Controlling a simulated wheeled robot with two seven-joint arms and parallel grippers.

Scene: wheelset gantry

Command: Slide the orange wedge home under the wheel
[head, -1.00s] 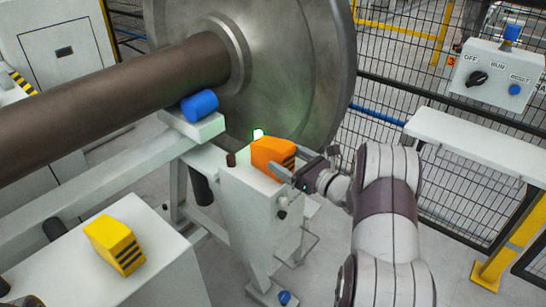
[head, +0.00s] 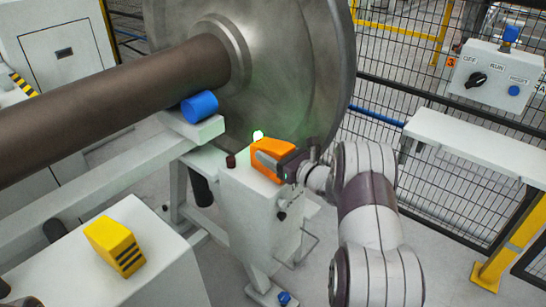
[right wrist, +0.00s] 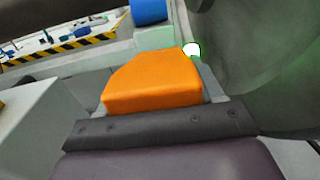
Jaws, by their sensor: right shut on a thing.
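The orange wedge (head: 268,150) sits on top of the grey-white stand (head: 246,200), beside the lower part of the big steel wheel (head: 285,75). My right gripper (head: 270,161) is shut on the orange wedge from the right, with a finger along its near side. In the right wrist view the orange wedge (right wrist: 155,80) lies just ahead of the gripper (right wrist: 155,108), with the wheel (right wrist: 260,60) at the right. A bright green-white light (head: 258,135) shows beside the wedge. Whether the wedge touches the wheel cannot be told. My left gripper is out of view.
A brown axle (head: 110,90) runs left from the wheel. A blue cylinder (head: 199,106) rests on a white block. A yellow wedge (head: 115,246) with black stripes lies on a white box at the lower left. A control box (head: 498,78) and mesh fence stand at the right.

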